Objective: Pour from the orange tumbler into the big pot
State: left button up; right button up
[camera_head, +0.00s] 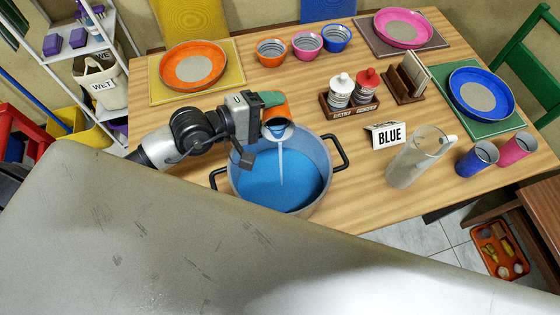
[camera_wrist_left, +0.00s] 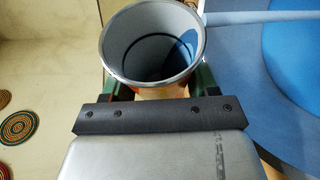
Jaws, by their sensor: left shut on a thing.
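The orange tumbler (camera_head: 278,112) is held in my left gripper (camera_head: 262,105) above the back rim of the big pot. It is tipped toward the pot, and a thin pale stream (camera_head: 282,165) runs from its mouth down into it. In the left wrist view the tumbler (camera_wrist_left: 152,45) shows its grey inside, with the gripper shut around its body. The big pot (camera_head: 318,160) is grey with two dark handles and holds blue liquid. The pot's blue contents also fill the right of the left wrist view. My right gripper is not in view.
A large grey surface (camera_head: 150,240) covers the lower left.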

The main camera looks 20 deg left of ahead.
pick_arm(q)
jog(key=shift+s+d+f+m+t+b, duration=0.25)
jog(key=shift+s+m+t+b, duration=0.05)
jog(key=shift+s+m+b, duration=0.3)
dwell(0.5)
jog(key=shift+s+r+m+b, duration=0.15)
jog(key=shift+r+m+b, duration=0.1)
jog(key=shift+m+b, duration=0.2)
dwell(0.4)
